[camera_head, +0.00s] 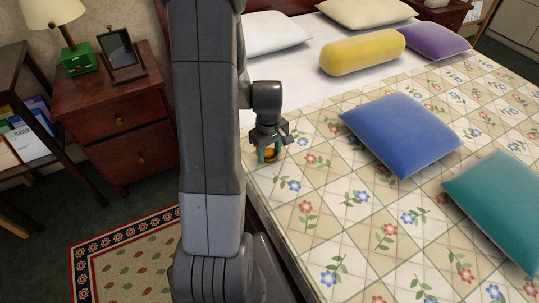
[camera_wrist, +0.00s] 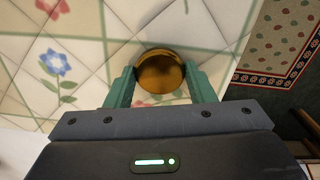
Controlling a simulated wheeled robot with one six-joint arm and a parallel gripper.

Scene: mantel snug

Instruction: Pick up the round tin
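The round tin (camera_wrist: 160,72) is a small gold-brown disc lying on the flowered quilt of the bed. In the wrist view it sits between the tips of the two green fingers of my gripper (camera_wrist: 158,84). The fingers stand on either side of it, very near its edges; whether they touch it I cannot tell. In the head view the tin (camera_head: 270,155) shows as a small gold spot under my gripper (camera_head: 268,154), partly hidden by the fingers, near the bed's left edge.
A blue pillow (camera_head: 402,134) and a teal pillow (camera_head: 497,208) lie to the right on the bed. A yellow bolster (camera_head: 362,52) lies farther back. A red-brown nightstand (camera_head: 117,117) holds a green-based lamp (camera_head: 80,60) and a picture frame (camera_head: 120,56). The quilt around the tin is clear.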

